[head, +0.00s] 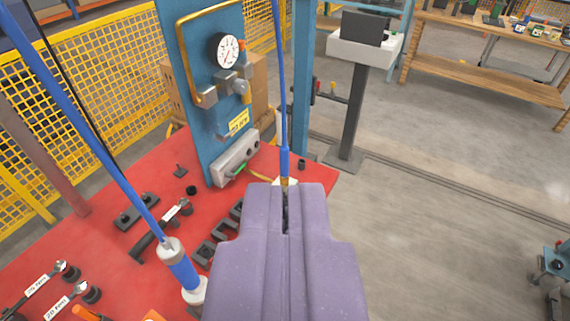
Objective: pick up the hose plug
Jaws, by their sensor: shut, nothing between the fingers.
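My gripper (286,200) is the purple body at the bottom centre, seen from behind. It is shut and empty, with a thin dark seam between its fingers. Just past its tips a thin blue hose (281,80) hangs down to a blue end with a brass-coloured plug (285,182). This end overlaps the tips in the picture; I cannot tell whether they touch. A second blue hose (75,110) slants down at the left to a blue and white fitting (180,270). Which end is the task's hose plug is not certain. My gripper hides part of the table.
The red table top (110,260) holds black fittings, a small grey block and labelled parts. A blue panel (180,80) with a gauge (223,50) and yellow pipe stands behind. A grey pedestal (352,110) and wooden bench (480,65) stand beyond.

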